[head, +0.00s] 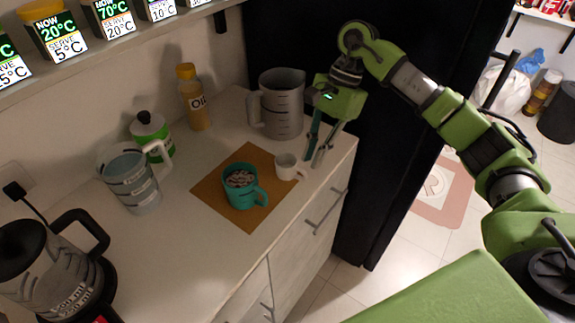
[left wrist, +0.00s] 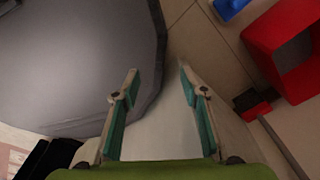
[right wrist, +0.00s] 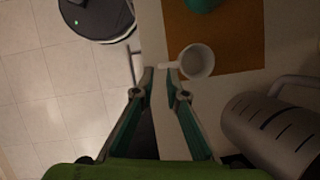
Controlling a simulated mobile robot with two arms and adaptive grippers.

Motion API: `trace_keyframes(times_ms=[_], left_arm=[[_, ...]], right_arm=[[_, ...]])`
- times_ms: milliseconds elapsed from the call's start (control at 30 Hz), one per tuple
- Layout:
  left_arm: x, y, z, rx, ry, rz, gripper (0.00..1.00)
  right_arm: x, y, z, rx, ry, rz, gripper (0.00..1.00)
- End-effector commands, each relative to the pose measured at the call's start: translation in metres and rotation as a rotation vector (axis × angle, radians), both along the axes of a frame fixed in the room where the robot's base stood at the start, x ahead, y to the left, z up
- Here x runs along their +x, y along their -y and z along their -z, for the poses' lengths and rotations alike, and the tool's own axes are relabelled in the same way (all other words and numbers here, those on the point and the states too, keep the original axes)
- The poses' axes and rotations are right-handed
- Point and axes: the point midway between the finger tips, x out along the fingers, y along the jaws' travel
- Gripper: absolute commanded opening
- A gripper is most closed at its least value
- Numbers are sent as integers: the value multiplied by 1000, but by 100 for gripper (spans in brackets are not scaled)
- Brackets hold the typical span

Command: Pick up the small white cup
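The small white cup (head: 286,168) stands upright at the right edge of the brown mat (head: 238,220), with its handle toward the counter's front edge. My right gripper (head: 317,163) points down just right of the cup and is open with a narrow gap. In the right wrist view the cup (right wrist: 197,62) lies just beyond the fingertips (right wrist: 160,76). Its handle reaches across in front of the gap; I cannot tell whether a finger touches it. My left gripper (left wrist: 159,72) is open and empty, away from the counter, and does not show in the head view.
A teal mug (head: 250,196) with bits inside stands on the mat, left of the cup. A grey metal pitcher (head: 283,105) stands behind. An oil bottle (head: 196,100), a green-white jar (head: 150,130), a clear jug (head: 135,185) and a coffee pot (head: 50,270) stand farther left.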

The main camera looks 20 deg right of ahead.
Motion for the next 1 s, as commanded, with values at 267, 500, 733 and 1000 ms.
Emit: trace_keyframes(times_ms=[267,500,733,1000], left_arm=[[0,0,-9,0,0,0,40],[1,0,-20,0,1,1,40],[1,0,-20,0,2,1,40],[2,0,-20,-1,3,0,40]], right_arm=[[-3,-9,20,1,-2,-1,13],[-5,-19,53,1,-2,-2,13],[-5,-21,59,2,1,-1,13],[-5,-21,59,3,2,-1,0]])
